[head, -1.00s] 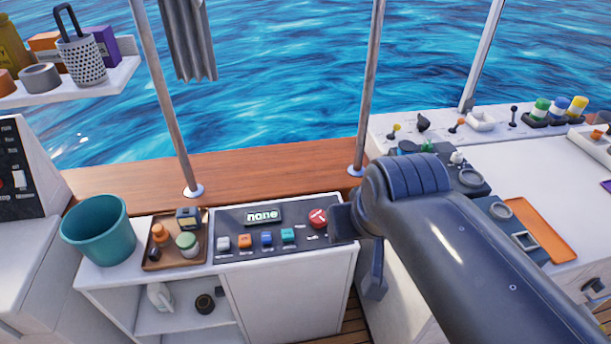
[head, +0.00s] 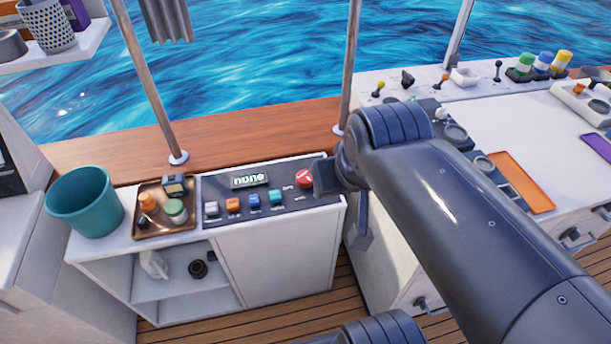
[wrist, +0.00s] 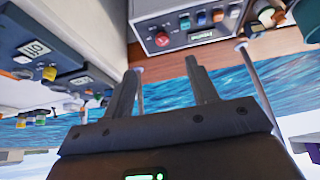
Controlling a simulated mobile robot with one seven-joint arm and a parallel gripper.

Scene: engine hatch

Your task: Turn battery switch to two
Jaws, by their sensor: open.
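A red round knob (head: 304,178), probably the battery switch, sits at the right end of a dark panel (head: 222,190) on the white cabinet. Its markings are too small to read. The knob (wrist: 162,39) also shows in the wrist view, beyond and between the fingertips. My gripper (wrist: 158,64) is open and empty there, apart from the panel. In the head view my arm's end is just right of the knob, and my fingers are hidden or unclear.
Several coloured switches (head: 254,201) line the panel. A brown tray (head: 148,232) with small items and a teal bucket (head: 85,203) stand to its left. Another counter with an orange tray (head: 520,182) is at right.

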